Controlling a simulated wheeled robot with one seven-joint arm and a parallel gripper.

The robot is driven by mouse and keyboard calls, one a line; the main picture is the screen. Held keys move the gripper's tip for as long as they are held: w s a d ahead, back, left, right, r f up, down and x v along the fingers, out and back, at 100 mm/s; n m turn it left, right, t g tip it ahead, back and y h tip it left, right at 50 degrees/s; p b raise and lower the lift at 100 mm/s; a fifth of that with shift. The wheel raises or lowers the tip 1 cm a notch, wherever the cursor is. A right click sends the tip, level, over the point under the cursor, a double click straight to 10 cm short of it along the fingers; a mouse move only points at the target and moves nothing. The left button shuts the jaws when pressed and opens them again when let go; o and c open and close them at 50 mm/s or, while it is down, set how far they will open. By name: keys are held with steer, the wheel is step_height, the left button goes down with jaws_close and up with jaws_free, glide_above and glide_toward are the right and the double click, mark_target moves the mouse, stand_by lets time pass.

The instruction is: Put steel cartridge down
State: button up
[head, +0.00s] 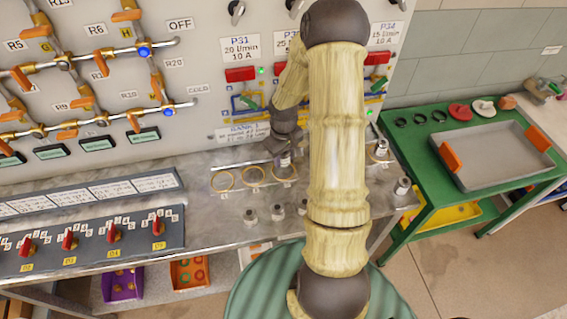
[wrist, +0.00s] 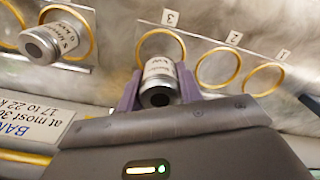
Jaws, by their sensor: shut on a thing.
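My gripper (head: 284,146) is shut on a steel cartridge (wrist: 160,84), with one purple finger on each side of it in the wrist view (wrist: 160,92). The cartridge is a grey cylinder with a pale printed label and a dark round end. It is over the yellow ring marked 3 (wrist: 161,37) on the bench. In the head view the held cartridge (head: 285,161) shows just below the fingers, over the third ring from the left. I cannot tell whether its base touches the bench. My arm hides the bench to the right of that ring.
Two empty yellow rings (head: 222,181) (head: 253,176) lie left of the held cartridge. Another cartridge (head: 382,147) stands at a ring further right. Several loose cartridges (head: 249,216) stand along the bench front. A green table (head: 413,160) with a grey tray (head: 487,181) stands at the right.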

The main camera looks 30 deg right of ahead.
mark_target(283, 164)
steer(key=shift+f, duration=1.85)
steer(key=shift+f, duration=0.1)
steer(key=o, duration=1.2)
steer(key=shift+c, duration=0.2)
step_height(283, 164, up, 12)
steer(key=shift+r+b, duration=0.15)
steer(key=shift+b, duration=0.25)
steer(key=shift+a, duration=0.15)
